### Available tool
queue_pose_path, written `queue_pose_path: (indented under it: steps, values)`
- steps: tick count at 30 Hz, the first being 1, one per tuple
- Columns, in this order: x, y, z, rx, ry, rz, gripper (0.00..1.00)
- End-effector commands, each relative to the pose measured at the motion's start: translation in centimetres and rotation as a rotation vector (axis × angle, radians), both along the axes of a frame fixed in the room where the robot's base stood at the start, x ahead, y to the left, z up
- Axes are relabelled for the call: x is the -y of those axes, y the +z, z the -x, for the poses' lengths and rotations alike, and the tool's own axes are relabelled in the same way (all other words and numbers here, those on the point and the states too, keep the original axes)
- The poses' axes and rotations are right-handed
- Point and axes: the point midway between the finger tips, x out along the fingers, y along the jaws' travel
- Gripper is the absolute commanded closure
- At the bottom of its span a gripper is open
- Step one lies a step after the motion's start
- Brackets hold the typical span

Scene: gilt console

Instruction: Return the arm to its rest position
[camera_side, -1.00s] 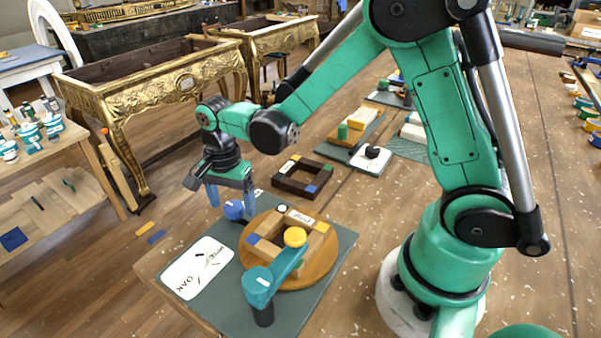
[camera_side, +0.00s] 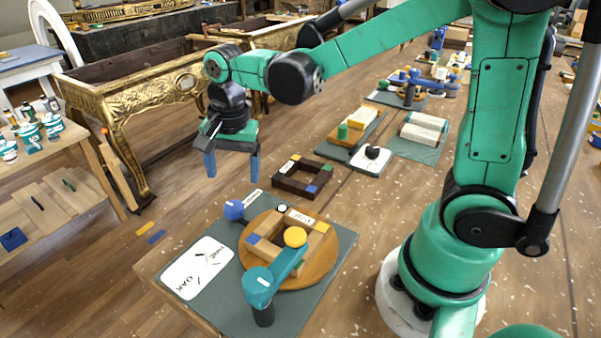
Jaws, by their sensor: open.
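My gripper (camera_side: 232,167) is open and empty, with its two blue fingers apart and pointing down. It hangs in the air above and behind the green mat (camera_side: 220,308), left of the dark square frame. On the mat, a light wooden frame with coloured corners (camera_side: 265,230) lies on a round wooden board (camera_side: 325,265). A teal clamp arm (camera_side: 275,275) with a yellow knob (camera_side: 295,237) reaches over the frame. A blue knob (camera_side: 234,210) stands at the mat's far side, below my gripper and apart from it.
A white card marked OAK (camera_side: 197,267) lies at the mat's left. A dark square frame (camera_side: 302,177) lies behind. Farther back are a wooden block set (camera_side: 357,125), a white plate with a black knob (camera_side: 371,160) and pale blocks (camera_side: 424,130). A gilt console (camera_side: 130,105) stands at the left.

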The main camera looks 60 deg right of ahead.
Motion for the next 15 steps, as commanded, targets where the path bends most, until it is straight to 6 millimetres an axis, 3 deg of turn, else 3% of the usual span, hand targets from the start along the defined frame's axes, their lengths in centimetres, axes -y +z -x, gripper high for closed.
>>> queue_pose_path:
  steps: [6, 15]
  values:
    - [1.1, 2.9, 3.3, 0.218, 0.438, 0.089, 0.23]
    - [2.1, 3.7, 6.4, 0.431, 0.918, 0.325, 0.23]
